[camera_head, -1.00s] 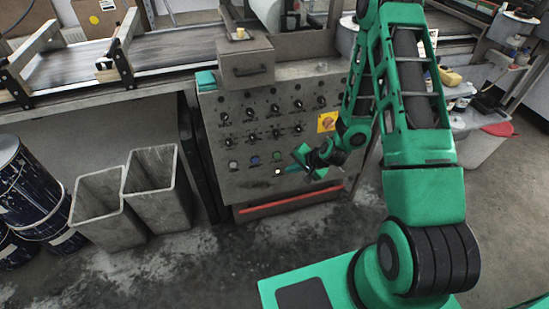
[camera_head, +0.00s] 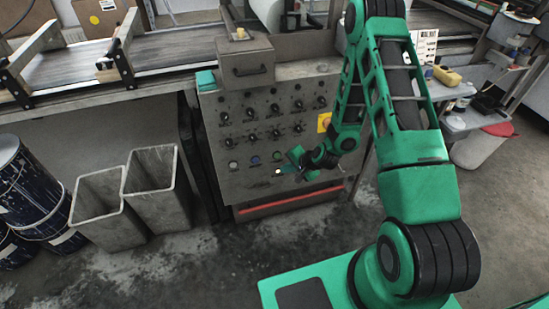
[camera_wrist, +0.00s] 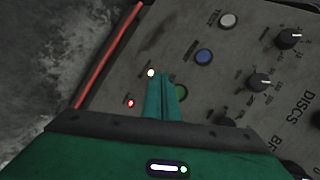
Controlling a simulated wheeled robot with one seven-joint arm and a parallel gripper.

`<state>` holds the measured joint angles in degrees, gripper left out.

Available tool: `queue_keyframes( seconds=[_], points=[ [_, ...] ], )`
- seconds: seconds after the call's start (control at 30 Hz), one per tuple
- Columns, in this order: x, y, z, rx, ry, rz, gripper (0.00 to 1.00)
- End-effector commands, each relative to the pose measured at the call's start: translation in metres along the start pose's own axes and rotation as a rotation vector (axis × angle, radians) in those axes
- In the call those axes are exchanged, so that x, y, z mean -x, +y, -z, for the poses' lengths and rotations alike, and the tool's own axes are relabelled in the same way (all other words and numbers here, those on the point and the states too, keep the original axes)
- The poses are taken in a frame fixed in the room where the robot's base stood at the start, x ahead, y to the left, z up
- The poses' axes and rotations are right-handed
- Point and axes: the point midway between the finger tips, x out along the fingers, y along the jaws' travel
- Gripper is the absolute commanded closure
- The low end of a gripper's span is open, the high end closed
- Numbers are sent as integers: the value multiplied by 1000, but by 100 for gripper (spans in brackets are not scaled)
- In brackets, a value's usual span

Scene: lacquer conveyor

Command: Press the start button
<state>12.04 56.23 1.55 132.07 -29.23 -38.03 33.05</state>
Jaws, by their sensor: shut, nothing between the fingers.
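The grey control panel (camera_head: 215,150) stands in the middle of the head view. Its lower row holds a pale button (camera_head: 233,165), a blue button (camera_head: 255,160) and a green button (camera_head: 277,156). In the wrist view, the pale button (camera_wrist: 229,20) and blue button (camera_wrist: 204,57) are clear, while the green button (camera_wrist: 181,91) is partly hidden by my gripper (camera_wrist: 161,78). My gripper is shut and empty, its tips between the green button and a lit white lamp (camera_wrist: 151,73). I cannot tell whether it touches the panel. No start label is readable.
A red lamp (camera_wrist: 131,103) glows near the white one. Several black knobs (camera_head: 252,113) sit above the buttons. A red bar (camera_head: 290,200) crosses the panel's base. Grey bins (camera_head: 105,210) stand to the left. The floor before the panel is clear.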

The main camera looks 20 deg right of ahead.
Motion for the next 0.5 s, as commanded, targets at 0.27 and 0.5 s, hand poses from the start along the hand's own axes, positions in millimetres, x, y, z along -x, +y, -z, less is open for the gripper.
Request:
queue_keyframes(
  seconds=[0.27, 0.5],
  points=[
    [-24, -18, 18, 3, 1, 1, 100],
    [-37, -27, 27, 2, 0, 0, 100]
  ],
)
